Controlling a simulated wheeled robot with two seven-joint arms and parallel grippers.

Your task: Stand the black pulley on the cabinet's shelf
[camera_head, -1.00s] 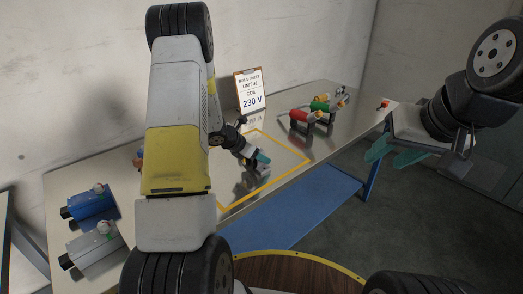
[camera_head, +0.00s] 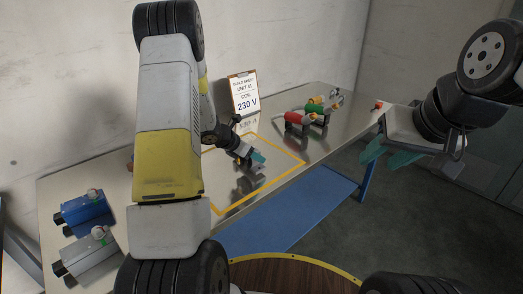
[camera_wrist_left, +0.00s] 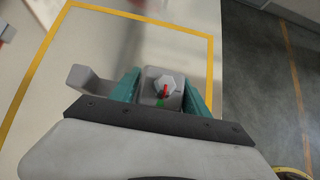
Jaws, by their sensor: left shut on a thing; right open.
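I see no black pulley and no cabinet shelf in these frames. My left gripper (camera_head: 250,156) is over the yellow-outlined area of the metal bench. In the left wrist view its teal fingers (camera_wrist_left: 160,95) are shut on a grey part (camera_wrist_left: 154,75) with a hexagonal knob, a red mark and a green mark. A grey arm of a part sticks out to the left of the fingers. In the head view the held part is small and mostly hidden. My right gripper (camera_head: 385,152) is open and empty, off the bench's right end.
A blue unit (camera_head: 82,210) and a grey unit (camera_head: 88,254) lie at the bench's left end. A clipboard sign (camera_head: 245,93) reading "230 V" leans on the wall. A blue lower shelf (camera_head: 290,212) lies below.

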